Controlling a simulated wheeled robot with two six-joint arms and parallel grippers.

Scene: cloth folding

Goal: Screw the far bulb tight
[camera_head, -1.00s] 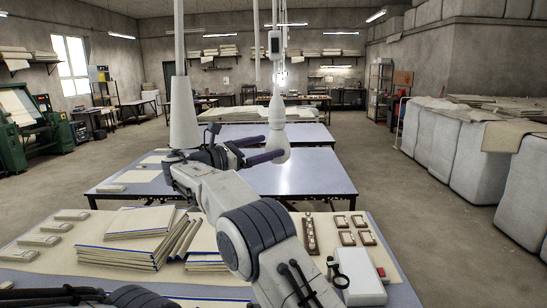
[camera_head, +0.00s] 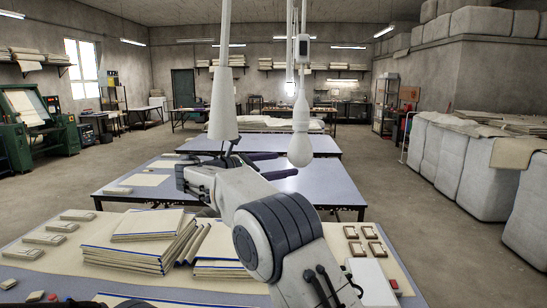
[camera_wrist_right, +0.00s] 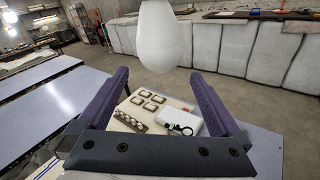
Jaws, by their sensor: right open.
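A white pear-shaped bulb (camera_head: 300,140) hangs neck up below a small grey box (camera_head: 303,48) in the head view. My right gripper (camera_head: 287,163) is open and empty, its two dark purple fingers at the level of the bulb's lower end. In the right wrist view the bulb (camera_wrist_right: 163,40) hangs above and beyond the open fingers (camera_wrist_right: 160,74), and no contact shows. Its upper end is cut off there.
A long white cone (camera_head: 222,100) hangs left of the bulb, close to my right arm. Below are a blue-grey table (camera_head: 325,190) and a nearer table with folded cloth stacks (camera_head: 140,240), small frames (camera_head: 370,232) and a white box (camera_head: 372,280). Wrapped bales (camera_head: 465,160) stand right.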

